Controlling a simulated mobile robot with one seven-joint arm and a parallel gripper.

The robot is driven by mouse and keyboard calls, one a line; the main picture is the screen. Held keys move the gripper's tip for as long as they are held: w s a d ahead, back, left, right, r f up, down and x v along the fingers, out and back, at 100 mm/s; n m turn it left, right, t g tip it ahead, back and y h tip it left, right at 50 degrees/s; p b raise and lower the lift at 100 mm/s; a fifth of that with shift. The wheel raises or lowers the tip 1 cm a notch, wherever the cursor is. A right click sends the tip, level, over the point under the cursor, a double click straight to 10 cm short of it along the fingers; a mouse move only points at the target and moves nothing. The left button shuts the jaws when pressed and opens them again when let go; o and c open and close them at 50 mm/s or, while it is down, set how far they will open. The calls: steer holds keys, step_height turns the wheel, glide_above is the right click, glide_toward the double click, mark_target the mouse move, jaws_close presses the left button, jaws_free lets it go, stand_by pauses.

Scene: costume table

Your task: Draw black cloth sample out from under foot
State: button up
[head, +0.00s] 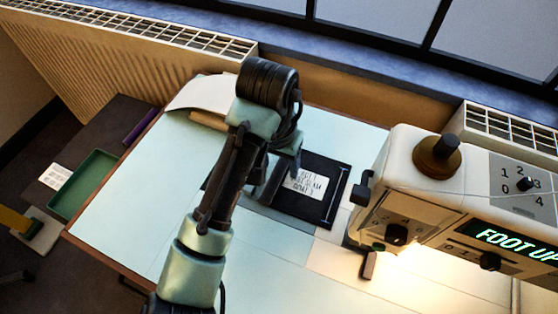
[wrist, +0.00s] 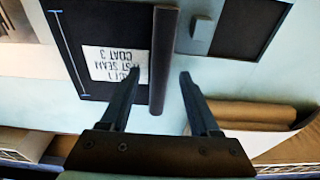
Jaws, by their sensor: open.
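The black cloth sample (head: 322,208) lies flat on the pale table, left of the sewing machine (head: 420,190). It bears a white lettered label (head: 305,184) and a pale stitched line near its right edge. The sample also shows in the wrist view (wrist: 84,28), with a dark grey bar (wrist: 163,60) along one edge. My gripper (wrist: 160,75) is open, its fingers on either side of the bar. I cannot tell whether they touch it. The arm hides part of the sample in the head view. The machine's display reads "FOOT UP". The foot itself is not clear.
A second dark piece (wrist: 240,22) with a grey block (wrist: 201,36) lies beside the sample. A brown roll (wrist: 245,110) lies at the table's back edge. The machine stands to the right. A green tray (head: 88,185) is left of the table. The table's front left (head: 125,235) is clear.

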step_height(320, 180, up, 13)
steer(key=s+p, duration=0.1)
steer(key=p, duration=0.5)
steer(key=shift+s+a+f+p, duration=0.15)
steer(key=shift+s+a+p, duration=0.2)
steer(key=shift+s+a, duration=0.05)
